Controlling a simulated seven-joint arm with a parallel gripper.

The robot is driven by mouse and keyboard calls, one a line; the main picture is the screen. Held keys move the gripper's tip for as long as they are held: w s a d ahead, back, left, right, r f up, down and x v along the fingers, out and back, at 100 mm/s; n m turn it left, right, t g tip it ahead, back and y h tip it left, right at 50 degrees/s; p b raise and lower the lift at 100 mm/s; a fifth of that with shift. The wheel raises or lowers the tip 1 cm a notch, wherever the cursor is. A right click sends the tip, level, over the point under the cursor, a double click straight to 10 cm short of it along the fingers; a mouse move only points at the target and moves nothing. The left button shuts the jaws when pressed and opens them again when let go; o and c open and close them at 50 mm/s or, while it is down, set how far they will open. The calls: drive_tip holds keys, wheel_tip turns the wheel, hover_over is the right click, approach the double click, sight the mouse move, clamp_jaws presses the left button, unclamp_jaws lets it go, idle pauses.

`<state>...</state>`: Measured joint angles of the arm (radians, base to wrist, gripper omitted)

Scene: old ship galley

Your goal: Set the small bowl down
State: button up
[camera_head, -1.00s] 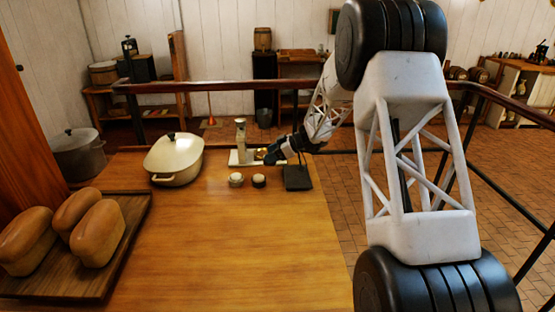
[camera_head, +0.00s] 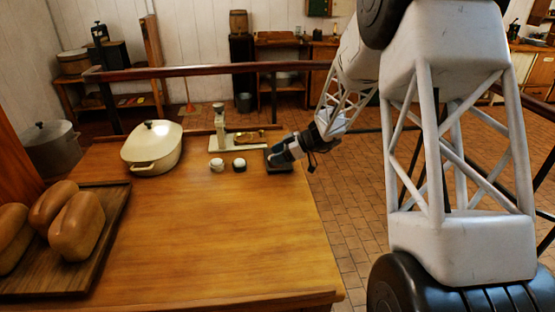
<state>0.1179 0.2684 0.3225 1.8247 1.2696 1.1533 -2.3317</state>
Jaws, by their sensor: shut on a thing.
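My gripper (camera_head: 271,158) is low over a small dark square slab (camera_head: 286,168) at the table's right edge. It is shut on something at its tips. That thing is too small and dark to make out, and I cannot clearly see a small bowl between the fingers. I cannot tell whether it touches the slab. Two small round pots, a pale one (camera_head: 217,166) and a dark one with a white top (camera_head: 239,165), stand left of the gripper. A cream scale-like stand (camera_head: 226,145) with brass-coloured parts (camera_head: 247,137) is just behind them.
A cream lidded casserole (camera_head: 152,148) stands at the back left of the wooden table (camera_head: 210,235). A wooden tray (camera_head: 92,245) with loaves (camera_head: 76,224) lies at the front left. A rail (camera_head: 215,70) runs behind the table. The table's middle and front are clear.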

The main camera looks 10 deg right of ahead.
drive_tip(key=s+d, duration=0.3)
drive_tip(key=s, duration=0.4)
drive_tip(key=shift+s, duration=0.4)
drive_tip(key=shift+w+f, duration=0.15)
drive_tip(key=shift+w+a+f, duration=0.1)
drive_tip(key=shift+w+f, duration=0.1)
drive_tip(key=shift+w, duration=2.3)
drive_tip(key=shift+w+a+f, duration=0.1)
drive_tip(key=shift+w+f, duration=0.15)
drive_tip(key=shift+w, duration=2.2)
drive_tip(key=shift+w+a+f, duration=0.1)
drive_tip(key=shift+w+f, duration=0.1)
drive_tip(key=shift+w, duration=2.3)
drive_tip(key=shift+w+f, duration=0.1)
drive_tip(key=shift+w, duration=0.35)
drive_tip(key=shift+f, duration=1.7)
drive_tip(key=shift+f, duration=0.15)
drive_tip(key=o, duration=1)
drive_tip(key=shift+o, duration=0.2)
